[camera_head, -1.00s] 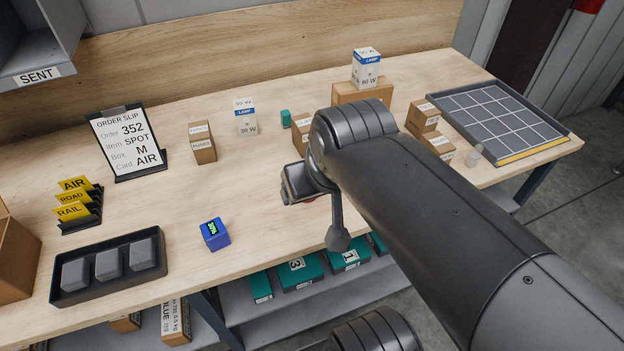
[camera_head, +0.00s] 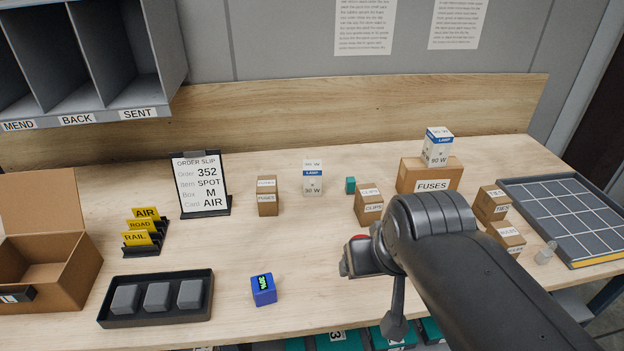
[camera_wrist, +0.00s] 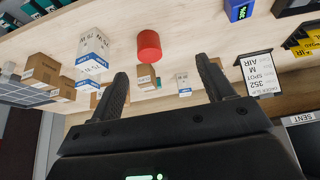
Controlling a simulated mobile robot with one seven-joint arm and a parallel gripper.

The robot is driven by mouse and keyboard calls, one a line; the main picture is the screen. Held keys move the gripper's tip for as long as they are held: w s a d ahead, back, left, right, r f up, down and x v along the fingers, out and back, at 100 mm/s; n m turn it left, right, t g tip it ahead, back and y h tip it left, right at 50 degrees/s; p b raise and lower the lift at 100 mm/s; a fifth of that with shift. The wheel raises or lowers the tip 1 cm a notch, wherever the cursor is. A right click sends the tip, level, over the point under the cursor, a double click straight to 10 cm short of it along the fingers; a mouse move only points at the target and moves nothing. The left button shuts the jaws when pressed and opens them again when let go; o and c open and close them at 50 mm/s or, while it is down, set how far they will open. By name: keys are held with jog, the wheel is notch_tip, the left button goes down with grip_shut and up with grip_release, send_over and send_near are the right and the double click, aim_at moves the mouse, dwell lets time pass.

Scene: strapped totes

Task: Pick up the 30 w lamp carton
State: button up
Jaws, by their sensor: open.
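The 30 W lamp carton (camera_head: 312,178) is a small white box with a blue LAMP band, upright on the bench behind the blue display cube. It also shows in the wrist view (camera_wrist: 183,84), small and beyond the fingers. In the head view my arm hides most of the gripper, which is to the right of and nearer than the 30 W carton.
A small FUSES carton (camera_head: 267,196) stands left of the 30 W carton; a teal box (camera_head: 350,185) and CLIPS carton (camera_head: 368,206) stand right. A red cylinder (camera_wrist: 149,46) is near my gripper. The order slip stand (camera_head: 201,185) is further left. Bare bench lies before the 30 W carton.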

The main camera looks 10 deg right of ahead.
jog(key=shift+o, duration=0.5)
jog(key=w+r, duration=0.3)
jog(key=w, duration=0.7)
jog(key=m+g, duration=0.1)
send_over(312, 174)
jog(key=shift+h, duration=0.3)
jog(key=f, duration=1.1)
jog(key=shift+s+a+f, duration=0.15)
jog(key=shift+s+f, duration=0.05)
jog(key=shift+s, duration=0.05)
jog(key=x, duration=1)
jog(key=shift+w+f, duration=0.1)
jog(key=shift+f, duration=0.1)
jog(key=c, duration=1.1)
